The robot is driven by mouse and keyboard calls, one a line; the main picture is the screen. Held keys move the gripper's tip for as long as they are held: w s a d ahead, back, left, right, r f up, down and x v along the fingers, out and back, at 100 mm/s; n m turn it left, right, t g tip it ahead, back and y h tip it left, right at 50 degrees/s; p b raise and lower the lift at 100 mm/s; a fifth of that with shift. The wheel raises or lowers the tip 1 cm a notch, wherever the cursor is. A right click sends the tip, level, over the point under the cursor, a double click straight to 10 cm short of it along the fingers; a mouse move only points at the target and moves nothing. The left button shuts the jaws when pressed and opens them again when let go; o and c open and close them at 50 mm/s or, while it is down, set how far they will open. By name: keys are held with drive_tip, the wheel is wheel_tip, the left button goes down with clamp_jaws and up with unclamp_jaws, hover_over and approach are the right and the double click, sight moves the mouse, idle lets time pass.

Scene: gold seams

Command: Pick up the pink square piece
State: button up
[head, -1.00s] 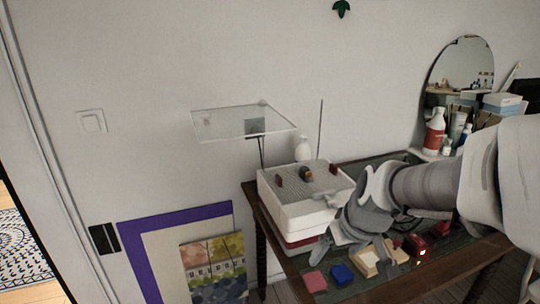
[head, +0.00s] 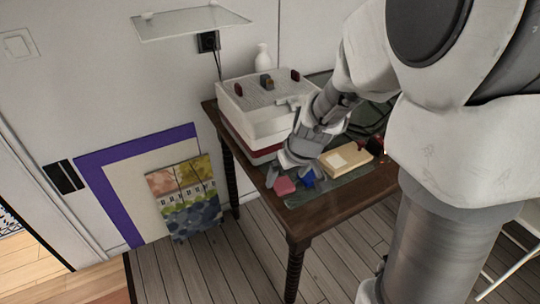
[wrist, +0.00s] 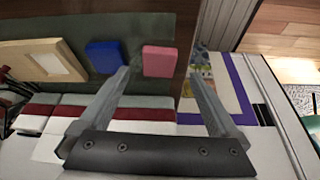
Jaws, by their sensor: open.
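The pink square piece (head: 285,187) lies on the mat near the left front edge of the wooden table. It also shows in the wrist view (wrist: 159,61), ahead of my open fingers and between their lines. The blue piece (head: 308,179) lies right beside it, and shows left of it in the wrist view (wrist: 104,55). My gripper (head: 288,172) is open and empty, just behind and above the pink piece in the head view. In the wrist view, my gripper (wrist: 165,82) has its two fingers spread wide, with the left fingertip near the blue piece.
A pale wooden block with a light square (head: 346,159) lies right of the blue piece. A white box (head: 262,100) with small pieces on top stands behind. The table edge (head: 296,229) is close in front. A glass shelf (head: 190,22) hangs on the wall.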

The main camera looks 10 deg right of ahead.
sight(284, 184)
drive_tip(key=b+x, duration=0.1)
drive_tip(key=x, duration=0.2)
drive_tip(key=shift+w+d+f, duration=0.1)
drive_tip(key=shift+w+f, duration=0.05)
drive_tip(key=shift+f, duration=0.25)
drive_tip(key=c, duration=1.5)
